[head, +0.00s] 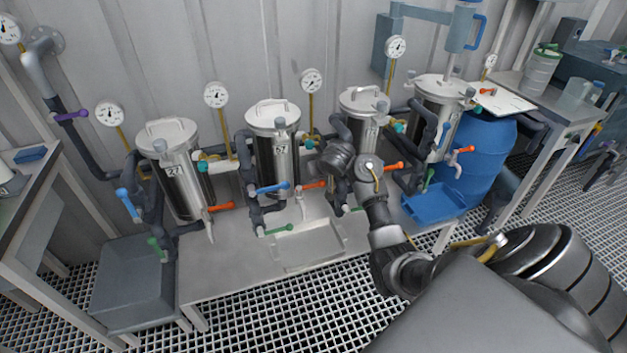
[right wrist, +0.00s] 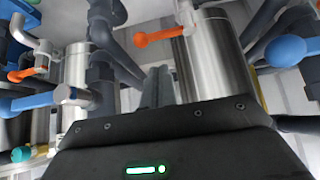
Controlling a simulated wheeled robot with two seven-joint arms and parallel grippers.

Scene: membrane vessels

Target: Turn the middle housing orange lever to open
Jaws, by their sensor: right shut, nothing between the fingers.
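Several steel filter housings stand in a row in the head view, and I cannot tell for certain which counts as the middle one. The second housing from the left (head: 273,150) has an orange lever (head: 312,185) low at its right. The third housing (head: 362,118) is partly behind my right arm, with an orange lever (head: 393,166) at its right. My right gripper (right wrist: 157,86) is shut and empty. My left gripper is out of view.
Blue levers (head: 271,188) and green levers (head: 277,229) sit close by on dark pipes. The leftmost housing (head: 175,170) has its own orange lever (head: 220,207). A blue barrel (head: 484,150) and blue tray (head: 433,205) stand right.

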